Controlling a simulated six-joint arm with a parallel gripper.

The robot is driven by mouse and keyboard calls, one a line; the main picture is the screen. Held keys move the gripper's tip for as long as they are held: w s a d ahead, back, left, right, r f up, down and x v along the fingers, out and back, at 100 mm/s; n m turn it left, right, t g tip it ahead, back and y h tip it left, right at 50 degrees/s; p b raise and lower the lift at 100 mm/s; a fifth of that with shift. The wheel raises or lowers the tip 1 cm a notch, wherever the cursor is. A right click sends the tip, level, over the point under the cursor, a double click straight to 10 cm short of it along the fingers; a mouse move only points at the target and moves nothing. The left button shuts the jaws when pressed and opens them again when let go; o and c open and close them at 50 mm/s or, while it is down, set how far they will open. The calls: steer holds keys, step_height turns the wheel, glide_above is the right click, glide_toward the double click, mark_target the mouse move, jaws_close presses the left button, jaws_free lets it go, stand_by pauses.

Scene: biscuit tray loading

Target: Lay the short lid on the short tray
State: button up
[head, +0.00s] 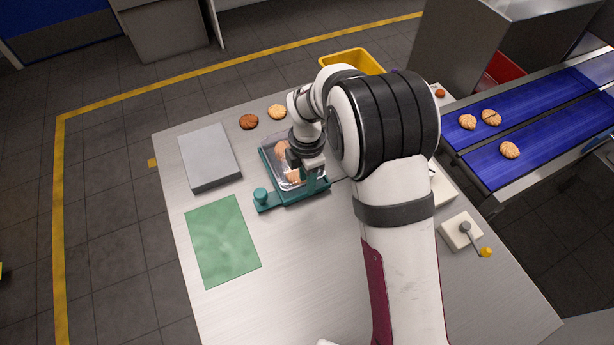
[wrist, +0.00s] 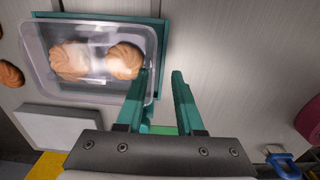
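A clear tray (wrist: 146,62) with biscuits inside sits in a teal holder (wrist: 85,15) in the wrist view. In the head view the tray (head: 268,150) and teal holder (head: 270,205) lie near the far middle of the table, partly hidden by my arm. Bright glare crosses the biscuits; I cannot tell whether a clear lid lies over the tray. My gripper (wrist: 163,76) is open, its teal fingers apart with nothing visible between them. In the wrist view the left finger overlaps the tray's right rim; I cannot tell whether it touches. No separate lid is clearly visible.
A grey slab (head: 210,158) and green mat (head: 222,242) lie on the left of the table. Loose biscuits (head: 249,121) lie at the far edge, near a yellow bin (head: 350,58). A lever box (head: 458,236) and blue conveyors (head: 530,100) stand right. The front middle is clear.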

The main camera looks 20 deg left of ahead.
steer(key=s+d+r+m, duration=0.3)
steer(key=r+m, duration=0.2)
steer(key=r, duration=0.4)
steer(key=s+d+r+m, duration=0.2)
steer(key=s+r+m, duration=0.25)
steer(key=r, duration=0.35)
steer(key=w+d+r+m, duration=0.2)
steer(key=d+m, duration=0.4)
steer(key=d, duration=0.2)
steer(key=w+d+r+m, duration=0.2)
steer(key=d+m, duration=0.4)
steer(key=d, duration=0.3)
steer(key=shift+w+r+m, duration=0.35)
steer(key=shift+w+r, duration=0.05)
steer(key=shift+w, duration=0.3)
steer(key=s+f+m+y, duration=0.1)
steer(key=s+m, duration=0.4)
steer(key=s, duration=0.5)
steer(key=s+f+m, duration=0.4)
steer(key=s+m, duration=0.1)
steer(key=s, duration=0.6)
steer(key=shift+a+f+y, duration=0.2)
steer(key=shift+a+y, duration=0.15)
steer(key=shift+y, duration=0.05)
